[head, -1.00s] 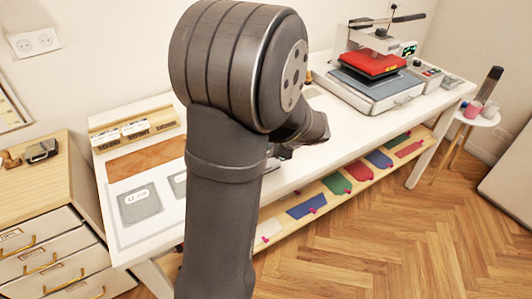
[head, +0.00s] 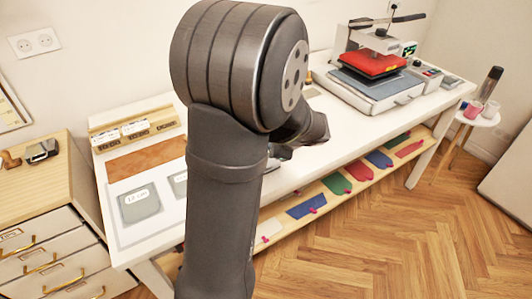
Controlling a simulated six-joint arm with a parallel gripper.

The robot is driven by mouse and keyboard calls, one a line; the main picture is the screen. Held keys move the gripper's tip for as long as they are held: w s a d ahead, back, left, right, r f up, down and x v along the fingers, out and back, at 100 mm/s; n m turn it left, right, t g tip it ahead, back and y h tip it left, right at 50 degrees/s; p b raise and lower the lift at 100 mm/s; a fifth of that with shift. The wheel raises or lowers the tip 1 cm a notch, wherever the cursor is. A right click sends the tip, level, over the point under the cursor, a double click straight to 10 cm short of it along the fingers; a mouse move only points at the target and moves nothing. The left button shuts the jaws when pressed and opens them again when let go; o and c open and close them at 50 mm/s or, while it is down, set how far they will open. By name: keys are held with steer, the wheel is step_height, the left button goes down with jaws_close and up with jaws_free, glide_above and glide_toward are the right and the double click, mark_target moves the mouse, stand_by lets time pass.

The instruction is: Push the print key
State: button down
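The heat press (head: 372,88) stands on the right part of the white table, with a red pad (head: 374,63) under its raised frame. A small grey control box (head: 428,76) and a smaller grey unit (head: 452,83) sit to its right. The print key is too small to make out, and I cannot tell which unit bears it. My arm fills the middle of the head view. Its wrist bends down over the table, left of the press and well apart from it. My gripper is hidden behind the arm, so its fingers do not show.
The white table (head: 330,143) has bare room between my arm and the press. Grey sample cards (head: 139,202) and a brown sheet (head: 148,157) lie at its left. Coloured pieces lie on the lower shelf (head: 329,206). A wooden drawer cabinet (head: 37,194) stands left; a round stool (head: 478,117) holds cups.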

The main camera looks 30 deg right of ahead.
steer(key=shift+f, duration=0.35)
steer(key=shift+f, duration=0.4)
stand_by(0.8)
steer(key=shift+r, duration=0.85)
steer(key=shift+r, duration=2.5)
steer(key=shift+f, duration=0.15)
step_height(320, 180, up, 4)
steer(key=shift+r, duration=0.1)
